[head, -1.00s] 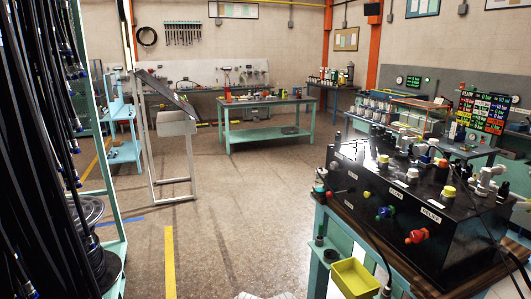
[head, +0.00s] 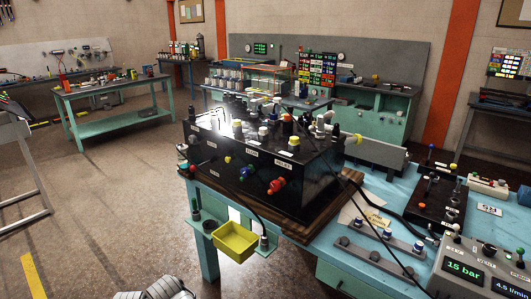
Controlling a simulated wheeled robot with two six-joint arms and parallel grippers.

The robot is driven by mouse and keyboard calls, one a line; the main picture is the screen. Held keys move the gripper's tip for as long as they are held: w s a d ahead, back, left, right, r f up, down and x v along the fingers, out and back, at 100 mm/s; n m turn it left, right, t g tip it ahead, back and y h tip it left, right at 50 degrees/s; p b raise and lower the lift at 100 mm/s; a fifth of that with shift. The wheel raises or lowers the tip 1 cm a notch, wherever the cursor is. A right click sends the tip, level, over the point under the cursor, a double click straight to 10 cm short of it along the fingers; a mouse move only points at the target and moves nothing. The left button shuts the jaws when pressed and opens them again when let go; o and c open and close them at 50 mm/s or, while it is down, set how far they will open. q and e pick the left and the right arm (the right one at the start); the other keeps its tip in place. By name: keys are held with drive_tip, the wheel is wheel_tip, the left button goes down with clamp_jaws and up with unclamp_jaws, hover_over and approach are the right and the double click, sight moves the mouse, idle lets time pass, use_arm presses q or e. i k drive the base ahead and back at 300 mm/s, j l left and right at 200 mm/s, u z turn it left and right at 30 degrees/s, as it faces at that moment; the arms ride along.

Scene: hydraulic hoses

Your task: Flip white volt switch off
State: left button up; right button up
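A black control box (head: 262,170) with small white labels stands on the near bench in the head view. Coloured knobs and fittings sit on it, including a red knob (head: 277,185), a blue knob (head: 268,171) and a white-capped fitting (head: 263,132). A smaller black panel (head: 436,205) with several small controls lies on the bench to the right. I cannot tell which control is the white volt switch, or its position; most labels are too small to read.
The blue bench (head: 330,262) fills the lower right. A yellow bin (head: 236,240) hangs at its left end. A grey display unit (head: 478,270) reading 15 bar is at the bottom right. Dark hoses cross the bench. Open floor (head: 110,215) lies to the left; a green workbench (head: 110,88) stands behind it.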

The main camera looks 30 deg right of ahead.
sight(456, 231)
drive_tip(key=z, duration=2.75)
